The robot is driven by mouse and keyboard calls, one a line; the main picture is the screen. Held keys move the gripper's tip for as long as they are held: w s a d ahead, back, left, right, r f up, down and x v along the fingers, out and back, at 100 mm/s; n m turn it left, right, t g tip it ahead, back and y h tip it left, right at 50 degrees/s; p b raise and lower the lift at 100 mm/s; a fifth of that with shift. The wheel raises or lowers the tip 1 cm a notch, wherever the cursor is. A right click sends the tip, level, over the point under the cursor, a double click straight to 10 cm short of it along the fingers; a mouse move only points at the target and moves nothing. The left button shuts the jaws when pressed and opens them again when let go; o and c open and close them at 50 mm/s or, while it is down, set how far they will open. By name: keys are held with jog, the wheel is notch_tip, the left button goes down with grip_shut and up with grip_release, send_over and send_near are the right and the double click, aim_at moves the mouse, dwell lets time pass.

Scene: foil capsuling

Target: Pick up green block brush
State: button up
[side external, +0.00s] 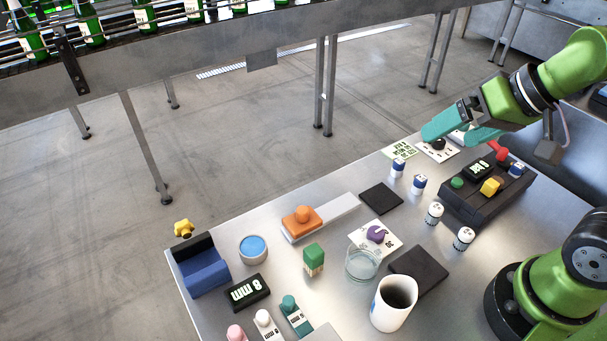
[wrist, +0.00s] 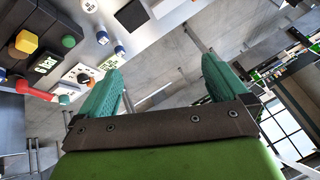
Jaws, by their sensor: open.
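The green block brush (side external: 313,256) stands upright on the metal table in the side external view, with a green block on top and a pale lower part. It stands between the blue-topped round bowl and the clear glass. My gripper (side external: 452,128) is at the upper right, above the far end of the table, well away from the brush. In the wrist view my gripper (wrist: 160,90) shows two teal fingers spread wide with nothing between them. The brush is not seen in the wrist view.
Near the brush are a clear glass (side external: 362,264), a white mug (side external: 393,303), a blue-topped bowl (side external: 253,248), an orange-handled tool (side external: 302,221) and a black 8 mm box (side external: 246,292). A dark button box (side external: 486,193) stands at the right. A conveyor with bottles runs behind.

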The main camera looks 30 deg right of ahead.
jog(key=shift+s+d+t, duration=0.2)
jog(key=shift+s+t, duration=0.1)
jog(key=shift+s, duration=0.05)
jog(key=shift+c, duration=0.6)
jog(key=shift+d+r, duration=0.1)
jog(key=shift+r, duration=0.1)
jog(key=shift+c, duration=1.1)
jog(key=c, duration=0.4)
